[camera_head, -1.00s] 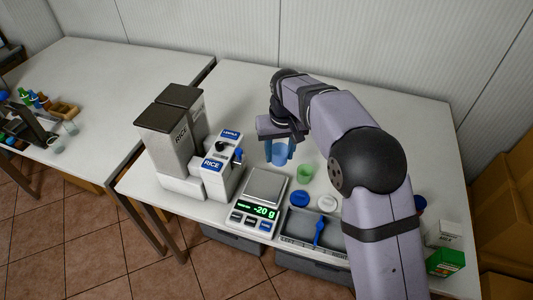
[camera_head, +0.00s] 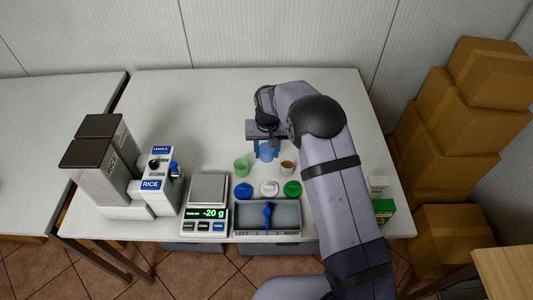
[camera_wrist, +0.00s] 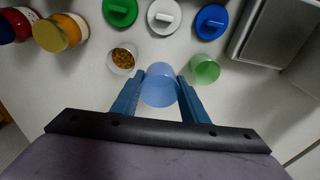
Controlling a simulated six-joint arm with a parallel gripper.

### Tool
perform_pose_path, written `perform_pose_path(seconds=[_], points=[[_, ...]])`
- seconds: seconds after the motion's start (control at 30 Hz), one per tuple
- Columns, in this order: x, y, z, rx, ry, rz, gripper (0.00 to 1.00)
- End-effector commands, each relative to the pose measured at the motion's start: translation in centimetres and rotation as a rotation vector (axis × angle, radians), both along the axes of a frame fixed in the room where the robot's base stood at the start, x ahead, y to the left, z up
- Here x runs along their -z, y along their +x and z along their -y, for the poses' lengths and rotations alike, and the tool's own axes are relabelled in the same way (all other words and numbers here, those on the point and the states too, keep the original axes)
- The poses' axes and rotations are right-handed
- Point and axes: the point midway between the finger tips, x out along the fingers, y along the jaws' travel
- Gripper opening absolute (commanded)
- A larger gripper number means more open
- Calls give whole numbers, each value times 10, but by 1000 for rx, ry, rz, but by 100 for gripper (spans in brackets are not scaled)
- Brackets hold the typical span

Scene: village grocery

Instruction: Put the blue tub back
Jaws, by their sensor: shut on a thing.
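The blue tub (camera_head: 267,152) is a small translucent cup. In the wrist view the blue tub (camera_wrist: 159,86) stands between the two blue fingers and looks empty. My gripper (camera_head: 266,150) is shut on it, behind the row of lids; whether the tub touches the table is hard to tell. A green tub (camera_head: 241,167) is close by, and in the wrist view the green tub (camera_wrist: 205,69) is just right of the fingers. A clear tub with brown contents (camera_head: 287,168) also shows in the wrist view (camera_wrist: 122,59), left of the fingers.
Blue (camera_head: 243,190), white (camera_head: 269,188) and green (camera_head: 292,188) lids lie in front of the tubs. The scale (camera_head: 207,190) reads -20 g. The rice dispenser (camera_head: 150,185) stands left. The table's back left is clear.

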Motion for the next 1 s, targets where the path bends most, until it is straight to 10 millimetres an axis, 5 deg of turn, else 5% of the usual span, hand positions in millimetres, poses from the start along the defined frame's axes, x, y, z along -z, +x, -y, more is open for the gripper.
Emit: perform_pose_path(seconds=[0.47, 1.0], points=[[6, 2, -1, 26, 0, -1, 16], [52, 2, -1, 26, 0, -1, 16]])
